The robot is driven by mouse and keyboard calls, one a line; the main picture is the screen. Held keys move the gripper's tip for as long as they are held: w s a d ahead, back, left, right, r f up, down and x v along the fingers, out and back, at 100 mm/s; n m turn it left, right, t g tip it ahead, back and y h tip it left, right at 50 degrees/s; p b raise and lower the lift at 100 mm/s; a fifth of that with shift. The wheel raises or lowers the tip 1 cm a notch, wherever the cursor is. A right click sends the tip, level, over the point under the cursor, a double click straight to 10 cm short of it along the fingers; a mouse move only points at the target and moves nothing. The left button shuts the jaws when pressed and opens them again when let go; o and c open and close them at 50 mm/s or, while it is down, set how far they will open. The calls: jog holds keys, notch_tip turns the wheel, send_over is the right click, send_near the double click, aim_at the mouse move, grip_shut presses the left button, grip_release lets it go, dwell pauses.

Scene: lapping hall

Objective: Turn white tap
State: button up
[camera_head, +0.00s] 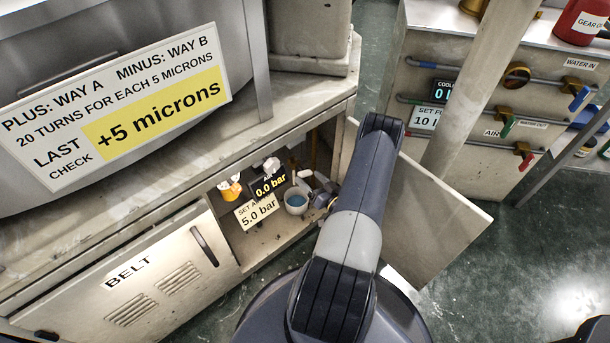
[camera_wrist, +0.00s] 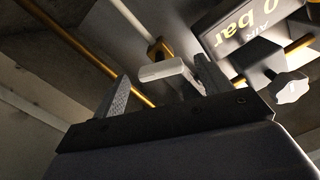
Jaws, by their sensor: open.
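The white tap (camera_wrist: 162,71) shows in the wrist view as a pale lever by a brass fitting on a pipe. My gripper (camera_wrist: 161,69) is open, with one finger on each side of the lever as seen in this view. I cannot tell whether either finger touches it. In the head view my arm reaches into the open cabinet, and the tap cannot be made out clearly there.
A white star-shaped knob (camera_wrist: 290,87) stands right of the gripper, near the air display (camera_wrist: 240,25). Brass pipes run close by.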

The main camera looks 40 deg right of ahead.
aim_at(307, 176)
jog(key=shift+w, duration=1.6)
jog(key=c, duration=1)
jog(key=n+b, duration=0.2)
jog(key=b, duration=0.1)
jog(key=shift+f, duration=0.25)
jog(key=shift+r+n+b, duration=0.2)
jog(key=shift+n+b, duration=0.65)
jog(key=shift+n, duration=0.65)
